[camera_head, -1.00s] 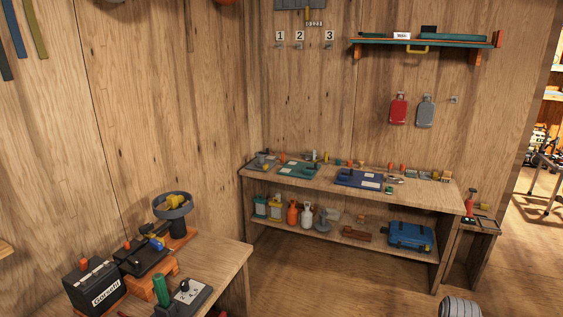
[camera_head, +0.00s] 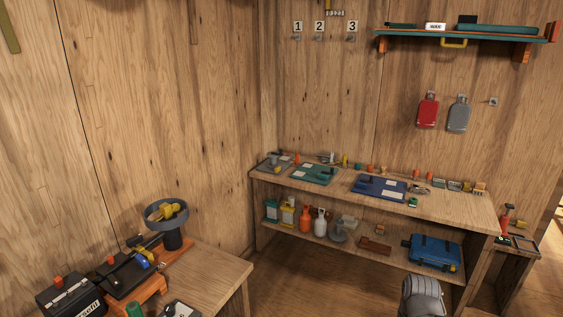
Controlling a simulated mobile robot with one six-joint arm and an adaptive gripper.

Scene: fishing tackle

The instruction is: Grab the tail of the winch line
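I cannot make out the winch line or its tail in this view. On the left bench, a dark round holder (camera_head: 168,238) with a yellow piece in its top stands on an orange base. Beside it, a black unit (camera_head: 125,275) with yellow and blue parts sits on an orange stand. I cannot tell if either is the winch.
The left bench (camera_head: 222,275) has bare wood at its right end. A long bench (camera_head: 440,203) along the back wall holds green and blue mats and small tackle. Its lower shelf holds bottles and a blue case (camera_head: 436,250). Some floor (camera_head: 330,285) between the benches is clear.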

